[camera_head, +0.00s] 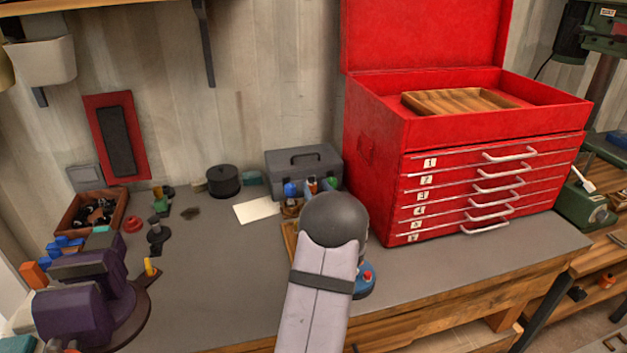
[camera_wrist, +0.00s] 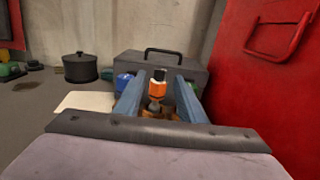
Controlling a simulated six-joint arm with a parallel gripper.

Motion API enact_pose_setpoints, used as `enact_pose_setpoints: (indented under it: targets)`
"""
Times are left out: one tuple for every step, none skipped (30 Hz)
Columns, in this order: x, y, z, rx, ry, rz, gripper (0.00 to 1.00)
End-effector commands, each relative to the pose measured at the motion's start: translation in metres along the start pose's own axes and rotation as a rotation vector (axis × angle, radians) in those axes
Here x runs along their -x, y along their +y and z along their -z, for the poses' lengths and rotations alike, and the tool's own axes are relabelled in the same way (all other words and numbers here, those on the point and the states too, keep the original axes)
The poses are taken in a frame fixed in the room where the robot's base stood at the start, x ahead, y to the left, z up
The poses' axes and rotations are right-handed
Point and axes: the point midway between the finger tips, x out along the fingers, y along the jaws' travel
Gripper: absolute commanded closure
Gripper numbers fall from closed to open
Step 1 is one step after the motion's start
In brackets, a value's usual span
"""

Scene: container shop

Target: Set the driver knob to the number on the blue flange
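My gripper (camera_wrist: 159,78) shows in the wrist view as two blue-grey fingers, apart and pointing at the grey toolbox. In the head view, my arm hides the gripper. Small blue (camera_head: 290,189) and orange (camera_head: 312,185) items stand in front of the grey toolbox (camera_head: 303,164). A round blue piece with a red top (camera_head: 364,286) is partly hidden beside my arm; I cannot tell whether it is the flange. No flange number or knob setting is readable.
A tall red drawer cabinet (camera_head: 375,200) stands on the right of the bench. A pale sheet (camera_head: 256,210) and a black lidded pot (camera_head: 223,181) are left of the toolbox. A purple vise (camera_head: 75,315) stands front left. The grey bench (camera_head: 210,270) between is clear.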

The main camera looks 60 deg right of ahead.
Motion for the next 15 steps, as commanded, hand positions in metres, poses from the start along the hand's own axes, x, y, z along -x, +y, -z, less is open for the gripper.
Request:
enact_pose_setpoints:
  targets:
    - [-0.007,0.001,-0.002,-0.001,0.000,-0.001,0.64]
    - [-0.010,0.001,-0.002,-0.001,0.000,-0.001,0.64]
    - [-0.015,0.001,-0.002,-0.001,-0.001,-0.001,0.64]
    - [-0.018,0.000,-0.002,-0.001,0.000,-0.001,0.64]
    - [-0.021,0.000,-0.002,0.000,0.000,-0.001,0.64]
    - [-0.024,0.001,-0.002,-0.001,0.001,-0.001,0.64]
    - [-0.027,0.001,-0.001,0.000,0.001,-0.001,0.64]
    - [-0.029,0.001,-0.001,0.000,0.000,-0.001,0.64]
    - [-0.031,0.001,-0.001,0.000,0.000,-0.001,0.64]
    - [-0.033,0.001,-0.001,0.000,0.000,-0.001,0.64]
    - [-0.034,0.000,-0.001,0.000,-0.001,-0.001,0.64]
    - [-0.035,0.000,-0.001,-0.001,0.000,-0.001,0.64]
    - [-0.036,0.000,0.000,-0.001,0.000,0.000,0.64]
    - [-0.037,0.000,0.000,-0.001,0.000,0.000,0.64]
    - [-0.037,0.000,0.000,-0.001,0.000,0.000,0.64]
